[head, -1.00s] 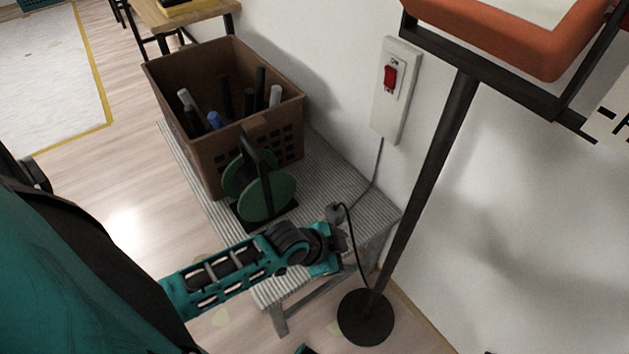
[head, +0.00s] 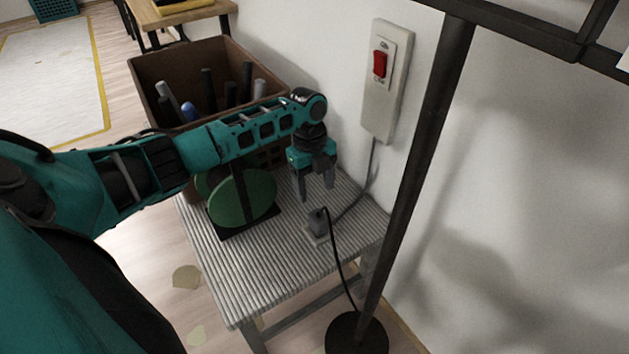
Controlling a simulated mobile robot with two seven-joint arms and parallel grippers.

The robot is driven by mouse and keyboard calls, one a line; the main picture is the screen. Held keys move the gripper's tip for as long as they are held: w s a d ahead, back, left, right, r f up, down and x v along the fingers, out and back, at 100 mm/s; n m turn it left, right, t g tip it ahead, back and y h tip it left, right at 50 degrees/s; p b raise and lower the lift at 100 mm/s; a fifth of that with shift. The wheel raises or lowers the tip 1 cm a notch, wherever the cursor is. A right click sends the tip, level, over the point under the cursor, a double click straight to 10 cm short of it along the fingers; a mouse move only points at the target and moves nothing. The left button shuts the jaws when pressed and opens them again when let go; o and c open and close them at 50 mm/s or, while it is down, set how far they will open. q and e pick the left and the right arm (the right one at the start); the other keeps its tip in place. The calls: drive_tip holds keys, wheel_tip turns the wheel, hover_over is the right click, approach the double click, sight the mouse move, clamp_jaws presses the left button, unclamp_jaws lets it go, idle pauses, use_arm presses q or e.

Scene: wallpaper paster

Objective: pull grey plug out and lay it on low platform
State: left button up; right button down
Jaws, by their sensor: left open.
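The grey plug (head: 318,222) stands in a small grey socket block (head: 316,238) near the right edge of the low ribbed platform (head: 262,278). A black cord runs from the plug down past the platform's edge. A grey cable runs from the socket block up to the wall switch. My left gripper (head: 316,192) points down just above and behind the plug, open and empty, its fingers apart from the plug. My right gripper is not in view.
A wall switch (head: 390,85) and dark stand pole (head: 425,150) are at right. The platform's front is clear.

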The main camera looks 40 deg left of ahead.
sight(319, 215)
use_arm(q)
drive_tip(key=f+b, duration=0.1)
drive_tip(key=f, duration=0.2)
drive_tip(key=d+f+b, duration=0.1)
drive_tip(key=f, duration=0.2)
drive_tip(key=f+b, duration=0.1)
drive_tip(key=f, duration=0.2)
drive_tip(key=shift+s+d+f, duration=0.2)
drive_tip(key=shift+s, duration=0.05)
drive_tip(key=shift+d+f, duration=0.1)
drive_tip(key=shift+f, duration=0.5)
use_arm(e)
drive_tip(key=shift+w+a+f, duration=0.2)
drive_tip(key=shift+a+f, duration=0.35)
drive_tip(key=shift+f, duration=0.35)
